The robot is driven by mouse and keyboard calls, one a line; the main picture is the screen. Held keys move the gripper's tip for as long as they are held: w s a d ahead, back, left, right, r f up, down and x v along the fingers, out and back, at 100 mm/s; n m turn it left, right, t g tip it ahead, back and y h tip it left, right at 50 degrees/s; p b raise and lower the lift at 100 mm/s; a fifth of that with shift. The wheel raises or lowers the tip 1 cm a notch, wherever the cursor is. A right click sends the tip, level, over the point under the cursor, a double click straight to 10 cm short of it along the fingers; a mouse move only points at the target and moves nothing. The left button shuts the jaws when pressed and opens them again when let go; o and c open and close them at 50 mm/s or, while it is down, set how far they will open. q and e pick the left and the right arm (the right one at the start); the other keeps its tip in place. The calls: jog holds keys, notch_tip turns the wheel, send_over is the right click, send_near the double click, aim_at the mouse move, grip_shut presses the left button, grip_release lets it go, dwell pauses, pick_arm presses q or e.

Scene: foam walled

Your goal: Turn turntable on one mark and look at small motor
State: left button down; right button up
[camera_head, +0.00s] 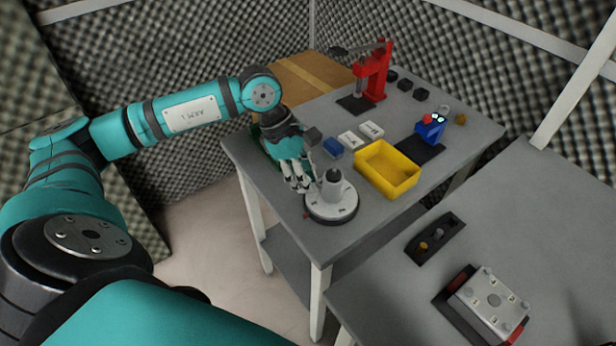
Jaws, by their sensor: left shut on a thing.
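The turntable (328,213) is a round, pale disc with a dark rim near the front left edge of the grey table. The small motor (331,183), a grey cylinder, stands upright on it. My left gripper (303,187) reaches down at the turntable's left side, its fingers at the edge of the disc. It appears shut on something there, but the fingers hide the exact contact. The marks on the turntable are too small to read. My right gripper is not in view.
A yellow bin (388,170) stands right of the turntable. Behind are a blue block (333,148), white cards (347,139), a red press (374,75) and a blue device (431,128). A second grey table (390,285) at front right holds a metal fixture (490,298).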

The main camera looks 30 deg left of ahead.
pick_arm(q)
jog(key=shift+s+d+n+t+b, duration=0.1)
jog(key=shift+s+n+t+b, duration=0.2)
jog(key=shift+n+b, duration=0.25)
jog(key=shift+r+n, duration=0.1)
jog(key=shift+n, duration=0.25)
jog(key=c, duration=1.2)
grip_release()
jog(key=shift+r, duration=0.15)
jog(key=v, duration=1.1)
jog(key=shift+s+r, duration=0.2)
jog(key=shift+r, duration=0.1)
